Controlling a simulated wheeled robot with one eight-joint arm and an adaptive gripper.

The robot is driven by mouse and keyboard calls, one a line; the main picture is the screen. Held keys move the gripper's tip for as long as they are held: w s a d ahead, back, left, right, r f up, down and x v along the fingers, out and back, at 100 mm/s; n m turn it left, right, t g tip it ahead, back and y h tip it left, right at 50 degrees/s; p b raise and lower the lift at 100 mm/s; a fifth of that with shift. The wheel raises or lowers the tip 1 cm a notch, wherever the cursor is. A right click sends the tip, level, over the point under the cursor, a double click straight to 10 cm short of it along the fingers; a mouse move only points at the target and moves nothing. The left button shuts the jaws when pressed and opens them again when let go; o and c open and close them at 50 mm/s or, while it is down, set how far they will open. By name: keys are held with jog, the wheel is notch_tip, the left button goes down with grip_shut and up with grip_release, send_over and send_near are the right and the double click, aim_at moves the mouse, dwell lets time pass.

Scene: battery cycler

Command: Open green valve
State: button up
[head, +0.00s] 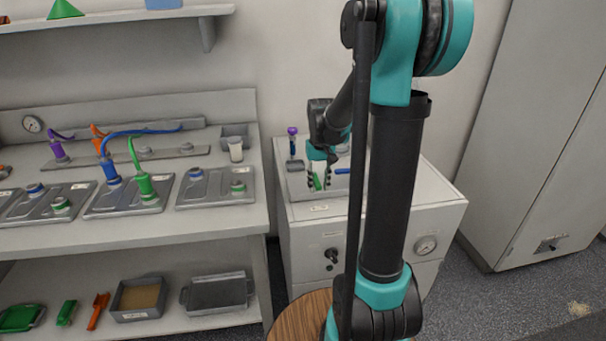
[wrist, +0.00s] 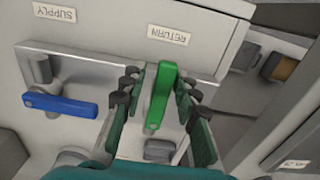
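The green valve handle (wrist: 161,92) is a long lever on a panel below the RETURN label (wrist: 169,35). It also shows small in the head view (head: 317,182), on top of the white cabinet (head: 405,198). My gripper (wrist: 160,84) is open, with one finger on each side of the green handle. A narrow gap shows at the left finger; whether the right finger touches it, I cannot tell. In the head view my gripper (head: 319,181) points down at the panel. The blue valve handle (wrist: 60,105) lies crosswise below the SUPPLY label (wrist: 55,13).
A grey block (wrist: 159,150) sits close to the green handle's end. A purple-capped vial (head: 292,142) stands at the cabinet's back left. A bench (head: 120,235) with cell trays and coloured connectors is to the left. A tall grey cabinet (head: 535,140) stands at right.

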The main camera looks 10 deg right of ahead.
jog(key=shift+d+r, duration=0.2)
jog(key=shift+r, duration=3.55)
jog(key=s+f+t, duration=0.2)
jog(key=s+f, duration=0.4)
jog(key=s, duration=0.3)
jog(key=s+a+f+t, duration=0.1)
jog(key=s+f+t, duration=0.1)
jog(key=s+f, duration=0.4)
jog(key=s, duration=0.4)
jog(key=shift+f, duration=0.15)
jog(key=shift+d, duration=0.1)
